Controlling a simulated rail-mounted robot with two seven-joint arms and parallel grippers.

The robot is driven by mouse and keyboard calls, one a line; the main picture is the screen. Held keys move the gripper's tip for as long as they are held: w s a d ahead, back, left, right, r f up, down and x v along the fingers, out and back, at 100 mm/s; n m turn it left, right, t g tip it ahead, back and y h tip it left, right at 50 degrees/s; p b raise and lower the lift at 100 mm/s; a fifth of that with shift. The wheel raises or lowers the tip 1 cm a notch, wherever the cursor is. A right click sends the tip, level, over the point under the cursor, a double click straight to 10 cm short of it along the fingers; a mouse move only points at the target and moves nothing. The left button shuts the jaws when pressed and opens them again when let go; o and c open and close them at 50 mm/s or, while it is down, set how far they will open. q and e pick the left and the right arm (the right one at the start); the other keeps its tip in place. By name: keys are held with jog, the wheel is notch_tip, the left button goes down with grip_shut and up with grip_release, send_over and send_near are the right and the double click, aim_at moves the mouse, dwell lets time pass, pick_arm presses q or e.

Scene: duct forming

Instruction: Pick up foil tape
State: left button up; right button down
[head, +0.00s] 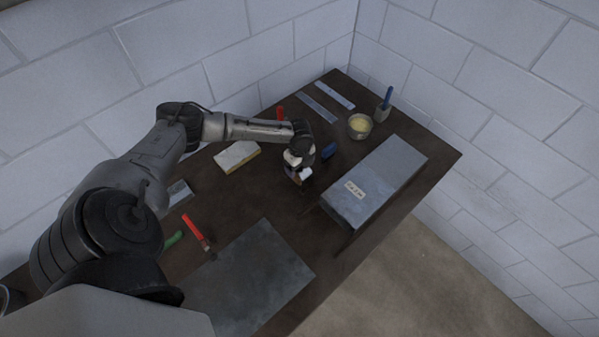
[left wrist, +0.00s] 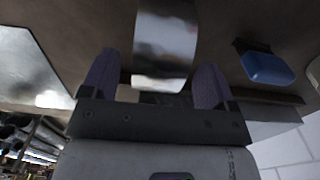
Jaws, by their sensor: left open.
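The foil tape (left wrist: 165,42) shows in the left wrist view as a shiny silver, curved band, cut off by the top edge. My left gripper (left wrist: 157,66) is open, with one dark finger on each side of the band. Contact between the fingers and the tape cannot be made out. In the head view my left gripper (head: 299,173) is low over the middle of the dark table, and the hand largely hides what is under it. My right gripper is not in view.
A blue item (head: 329,151) lies just right of the gripper; it also shows in the left wrist view (left wrist: 266,67). A grey metal duct block (head: 385,175) stands farther right. A bowl (head: 360,126) is behind. A metal sheet (head: 255,275) and red-handled tool (head: 195,230) lie nearer.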

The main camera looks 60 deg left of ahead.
pick_arm(q)
jog(key=shift+s+f, duration=0.1)
jog(key=shift+f, duration=1.45)
jog(key=shift+c, duration=0.3)
jog(key=c, duration=1.1)
